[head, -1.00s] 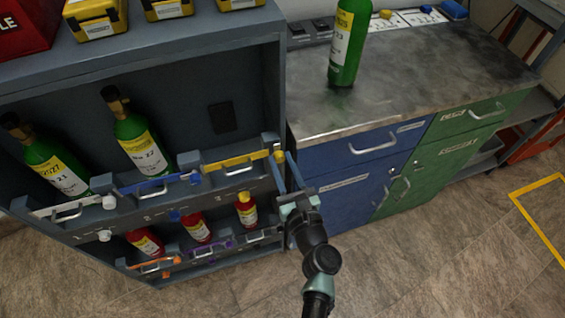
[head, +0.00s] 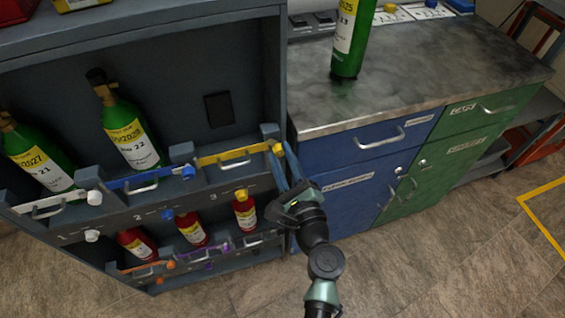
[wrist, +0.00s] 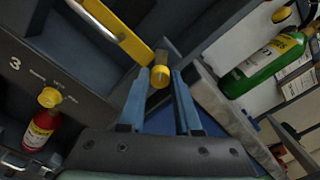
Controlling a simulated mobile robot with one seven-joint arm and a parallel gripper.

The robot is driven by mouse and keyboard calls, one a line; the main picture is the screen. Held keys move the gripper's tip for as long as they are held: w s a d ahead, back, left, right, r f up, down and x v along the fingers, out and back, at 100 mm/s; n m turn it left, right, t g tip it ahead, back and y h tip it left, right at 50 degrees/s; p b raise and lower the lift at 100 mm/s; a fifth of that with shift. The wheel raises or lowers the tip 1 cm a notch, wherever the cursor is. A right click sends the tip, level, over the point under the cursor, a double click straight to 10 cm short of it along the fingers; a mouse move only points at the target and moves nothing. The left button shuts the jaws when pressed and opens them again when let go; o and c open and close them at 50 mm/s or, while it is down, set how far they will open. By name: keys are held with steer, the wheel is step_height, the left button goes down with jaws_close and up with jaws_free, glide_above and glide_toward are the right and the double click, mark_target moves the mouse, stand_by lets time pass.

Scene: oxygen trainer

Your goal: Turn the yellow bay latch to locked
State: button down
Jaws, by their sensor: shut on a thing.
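The yellow bar (head: 235,153) lies across the front of bay 3 in the cabinet and ends at its right in a yellow knob (head: 278,147). My gripper (head: 280,154) reaches up to this knob from the lower right. In the wrist view the yellow knob (wrist: 159,77) sits between my blue fingertips (wrist: 163,80), which are shut on it. A second yellow knob (head: 240,194) is below the bar, beside the small bay 3 markings; it also shows in the wrist view (wrist: 50,97). The small markings are too small to read.
Bay 2 has a blue bar (head: 145,181) and bay 1 a white bar (head: 50,203), with green cylinders behind them. Red cylinders (head: 192,230) stand lower down. The worktop (head: 420,75) with a green cylinder (head: 349,40) is close to my gripper's right.

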steer(key=n+b, duration=0.1)
steer(key=n, duration=0.1)
steer(key=n+b, duration=0.3)
steer(key=n, duration=0.1)
steer(key=shift+f+b, duration=0.25)
steer(key=shift+b, duration=0.15)
steer(key=shift+r+n+b, duration=0.1)
steer(key=shift+n+b, duration=1.1)
steer(key=shift+n, duration=0.8)
steer(key=c, duration=0.6)
jaws_free()
steer(key=v, duration=1.3)
steer(key=shift+b, duration=0.45)
steer(key=shift+r, duration=0.15)
